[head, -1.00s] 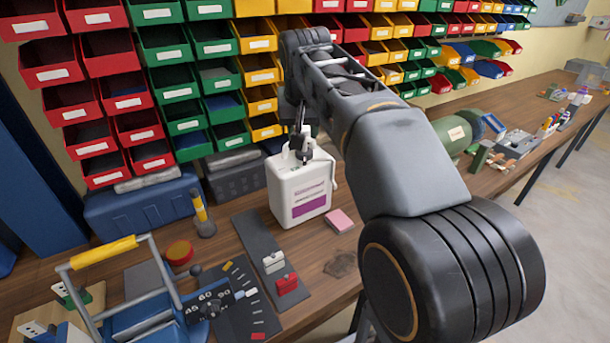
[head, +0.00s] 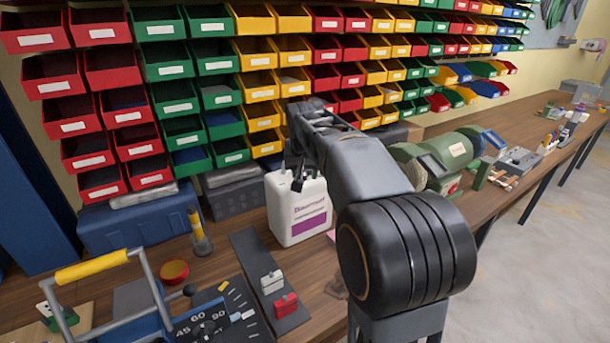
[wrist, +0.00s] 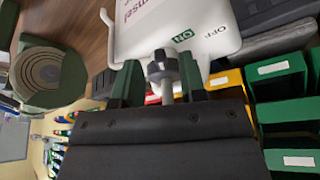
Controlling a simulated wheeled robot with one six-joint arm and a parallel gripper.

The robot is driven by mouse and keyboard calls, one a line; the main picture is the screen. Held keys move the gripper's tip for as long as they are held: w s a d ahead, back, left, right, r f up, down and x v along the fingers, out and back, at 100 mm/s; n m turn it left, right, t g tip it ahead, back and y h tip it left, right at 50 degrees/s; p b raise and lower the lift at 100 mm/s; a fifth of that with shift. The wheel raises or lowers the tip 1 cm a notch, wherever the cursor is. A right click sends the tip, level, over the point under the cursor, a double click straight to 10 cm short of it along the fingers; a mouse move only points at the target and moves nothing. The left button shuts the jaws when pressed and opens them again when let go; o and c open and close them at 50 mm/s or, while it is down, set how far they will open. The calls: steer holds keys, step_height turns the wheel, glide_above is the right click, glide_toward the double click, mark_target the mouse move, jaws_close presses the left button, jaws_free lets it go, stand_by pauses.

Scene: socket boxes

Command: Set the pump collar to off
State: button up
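A white jug (head: 290,210) with a purple label stands on the bench in the head view. In the wrist view its top (wrist: 140,35) fills the upper middle, with a green ON mark (wrist: 183,36) and the word OFF (wrist: 215,33). The dark grey ribbed pump collar (wrist: 162,66) with its pale stem is just beside the ON mark. My gripper (wrist: 162,75) is at the collar, with one finger on each side. The fingers are apart and very close to the collar; I cannot tell whether they press on it. In the head view my arm hides part of the jug's top.
Rows of coloured bins (head: 230,90) rise behind the jug. A dial panel (head: 215,325), a strip with a grey and a red switch (head: 286,305) and a blue toolbox (head: 135,220) are to the left. A green grinder (head: 450,155) is to the right.

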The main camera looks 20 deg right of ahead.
steer(key=shift+w+d+f, duration=0.1)
steer(key=shift+w+f, duration=0.15)
steer(key=shift+f, duration=0.35)
jaws_close()
